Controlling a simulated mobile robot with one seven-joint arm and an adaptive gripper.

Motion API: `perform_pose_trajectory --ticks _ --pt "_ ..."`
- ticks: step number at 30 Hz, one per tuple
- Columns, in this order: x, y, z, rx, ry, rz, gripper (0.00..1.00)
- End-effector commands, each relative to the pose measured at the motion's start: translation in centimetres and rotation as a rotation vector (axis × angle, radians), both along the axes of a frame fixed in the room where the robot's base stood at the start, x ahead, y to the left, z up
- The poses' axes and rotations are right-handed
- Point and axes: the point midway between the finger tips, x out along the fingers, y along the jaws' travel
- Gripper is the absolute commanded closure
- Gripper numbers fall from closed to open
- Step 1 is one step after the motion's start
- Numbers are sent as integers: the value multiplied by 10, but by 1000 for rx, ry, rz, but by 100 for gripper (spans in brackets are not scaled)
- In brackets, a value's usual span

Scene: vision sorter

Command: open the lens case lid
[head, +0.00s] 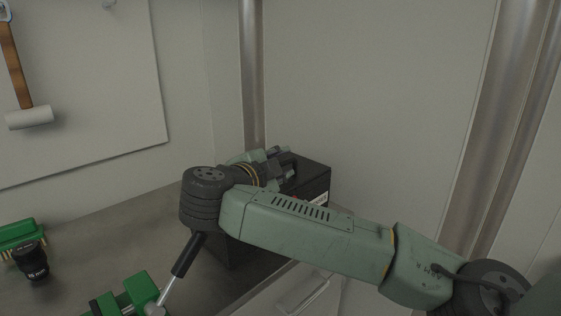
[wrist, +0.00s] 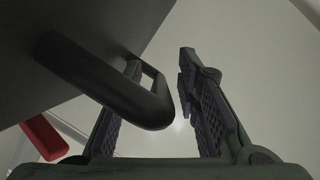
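The lens case appears to be the black box (head: 312,172) on the bench's back right, partly hidden behind my arm. In the wrist view its dark face (wrist: 95,22) fills the upper left, with a black bar handle (wrist: 105,88) standing out from it. My gripper (wrist: 155,105) is open; the handle's outer end lies between the two fingers, nearer the left one, with a gap to the right finger. A red piece (wrist: 42,138) shows at the lower left. In the head view my gripper (head: 286,163) is at the case, its fingers hard to make out. I see no open lid.
A green clamp-like tool (head: 135,290) with a metal lever stands at the bench front. A green brush (head: 18,232) and a black lens-like cylinder (head: 31,262) are at the left. The middle of the bench (head: 110,228) is clear. A metal post (head: 252,75) rises behind.

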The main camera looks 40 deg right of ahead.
Motion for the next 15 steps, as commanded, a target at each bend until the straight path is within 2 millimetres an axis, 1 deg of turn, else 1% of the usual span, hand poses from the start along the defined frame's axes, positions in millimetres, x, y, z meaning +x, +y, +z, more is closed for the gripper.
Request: perform_pose_trajectory --ticks 5,6,15 --pt "0 0 0 0 0 0 70" --pt "0 0 0 0 0 0 72" --pt "0 0 0 0 0 0 92"
